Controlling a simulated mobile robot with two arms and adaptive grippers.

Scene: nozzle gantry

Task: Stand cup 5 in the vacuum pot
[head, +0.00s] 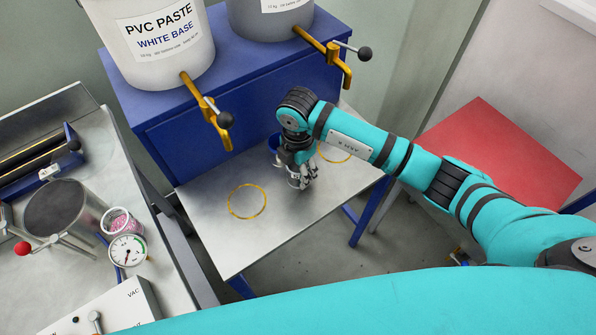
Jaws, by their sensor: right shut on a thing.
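The vacuum pot (68,210) is a grey metal cylinder on the left bench, with a dark round top. A clear cup with pink contents (121,222) stands beside the pot, behind the gauge; no number is legible on it. My left gripper is not in view.
A pressure gauge (127,250), a red knob (22,248) and a VAC box (122,306) crowd the pot. Yellow taps (212,112) hang from buckets on the blue gantry. The metal table (240,240) has yellow rings; a gap separates it from the bench. A red surface (490,155) is at right.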

